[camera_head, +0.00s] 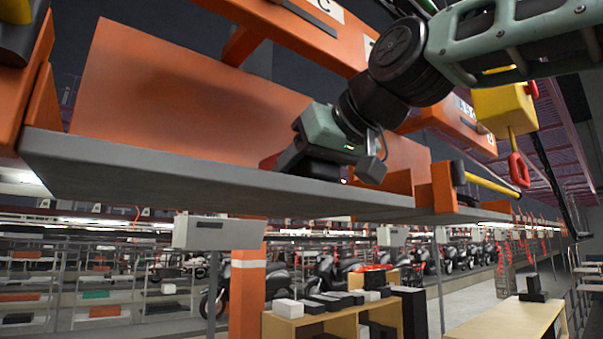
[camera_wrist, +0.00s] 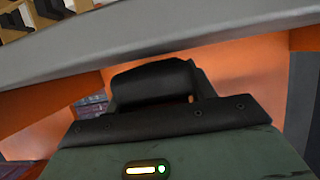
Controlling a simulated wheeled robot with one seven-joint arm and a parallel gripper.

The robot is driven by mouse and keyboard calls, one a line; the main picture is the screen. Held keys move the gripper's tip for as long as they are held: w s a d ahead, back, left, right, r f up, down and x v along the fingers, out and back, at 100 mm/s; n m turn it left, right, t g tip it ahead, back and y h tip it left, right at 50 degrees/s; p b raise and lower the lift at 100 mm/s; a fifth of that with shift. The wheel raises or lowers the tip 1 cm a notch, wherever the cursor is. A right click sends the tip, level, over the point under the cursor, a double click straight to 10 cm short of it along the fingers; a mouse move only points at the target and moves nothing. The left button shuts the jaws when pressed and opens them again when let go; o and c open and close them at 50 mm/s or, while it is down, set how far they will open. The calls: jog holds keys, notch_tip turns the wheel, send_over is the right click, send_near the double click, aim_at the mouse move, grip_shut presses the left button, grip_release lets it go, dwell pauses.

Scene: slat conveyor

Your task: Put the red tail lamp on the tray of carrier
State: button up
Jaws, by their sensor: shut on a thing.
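My gripper (camera_head: 292,166) is low over the grey shelf-like tray (camera_head: 200,172) of the orange carrier, in front of its orange back panel. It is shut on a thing. A small dark red patch (camera_head: 268,161) shows at the left side of the jaws, and I take it for the red tail lamp; most of it is hidden by the gripper. In the wrist view the black jaws (camera_wrist: 155,82) fill the middle and hide what they hold. The tray's grey edge (camera_wrist: 190,45) crosses above them. I cannot tell whether the lamp touches the tray.
Orange uprights stand at the left (camera_head: 40,110) and right (camera_head: 443,187) of the carrier. A yellow-handled tool (camera_head: 490,184) lies to the right, near a hanging yellow box (camera_head: 505,108) with a red hook. Below are a wooden shelf unit (camera_head: 300,325) with dark boxes and parked scooters.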

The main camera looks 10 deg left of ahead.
jog(key=shift+a+p, duration=0.1)
jog(key=shift+p, duration=0.3)
jog(key=shift+w+f, duration=0.1)
jog(key=shift+f, duration=0.2)
jog(key=shift+f, duration=0.2)
jog(key=o, duration=1.1)
jog(key=shift+r, duration=0.1)
jog(key=shift+r, duration=0.15)
jog(key=b+v, duration=0.4)
jog(key=v, duration=0.8)
jog(key=shift+w, duration=0.1)
